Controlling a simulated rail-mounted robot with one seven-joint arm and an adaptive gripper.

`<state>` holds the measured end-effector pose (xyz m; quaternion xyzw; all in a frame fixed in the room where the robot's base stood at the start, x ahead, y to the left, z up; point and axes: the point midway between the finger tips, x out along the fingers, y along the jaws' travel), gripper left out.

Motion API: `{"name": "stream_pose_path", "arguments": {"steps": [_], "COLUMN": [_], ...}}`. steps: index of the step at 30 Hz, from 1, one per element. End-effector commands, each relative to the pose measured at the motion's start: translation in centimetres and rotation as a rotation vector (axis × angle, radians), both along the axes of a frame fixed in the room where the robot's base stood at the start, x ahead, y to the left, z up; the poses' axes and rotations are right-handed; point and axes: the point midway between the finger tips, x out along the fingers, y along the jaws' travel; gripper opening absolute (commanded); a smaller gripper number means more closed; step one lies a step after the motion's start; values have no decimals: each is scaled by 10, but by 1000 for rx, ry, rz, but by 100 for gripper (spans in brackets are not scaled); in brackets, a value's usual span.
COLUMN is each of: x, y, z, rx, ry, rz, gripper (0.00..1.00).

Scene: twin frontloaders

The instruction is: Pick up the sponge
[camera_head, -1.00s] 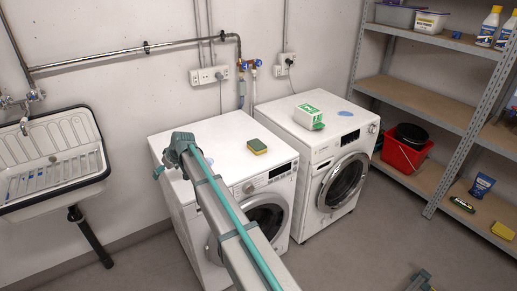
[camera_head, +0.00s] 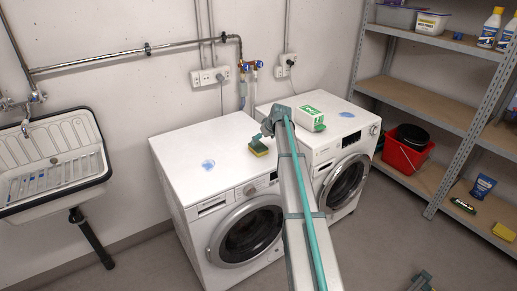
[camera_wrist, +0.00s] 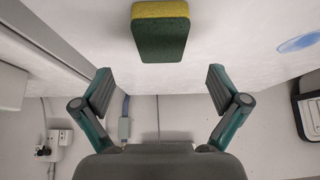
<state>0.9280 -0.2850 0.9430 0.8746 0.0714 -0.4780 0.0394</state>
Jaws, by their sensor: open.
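The sponge (camera_head: 257,148), green on one face and yellow on the other, lies on top of the left washing machine (camera_head: 180,150), near its right edge. In the wrist view the sponge (camera_wrist: 160,32) is at the top centre, ahead of the fingertips and roughly centred between them. My gripper (camera_wrist: 160,88) is open and empty, with its fingers spread wider than the sponge. In the head view my gripper (camera_head: 258,137) is right at the sponge and covers part of it.
A green and white box (camera_head: 310,118) stands on the right washing machine (camera_head: 320,155), close to my arm. Blue patches (camera_head: 208,164) mark both machine tops. A sink (camera_head: 50,165) is at left; shelves (camera_head: 430,117) with a red bucket (camera_head: 403,152) are at right.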

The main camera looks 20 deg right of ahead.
Motion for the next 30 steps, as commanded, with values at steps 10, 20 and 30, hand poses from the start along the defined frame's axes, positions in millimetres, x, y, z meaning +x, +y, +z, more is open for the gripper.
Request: {"name": "stream_pose_path", "arguments": {"steps": [10, 20, 30], "x": [16, 38, 39], "y": [4, 7, 8], "z": [-23, -56, -63], "rx": [0, 1, 1], "ry": [1, 1, 0], "rz": [1, 1, 1], "gripper": [97, 97, 89]}}
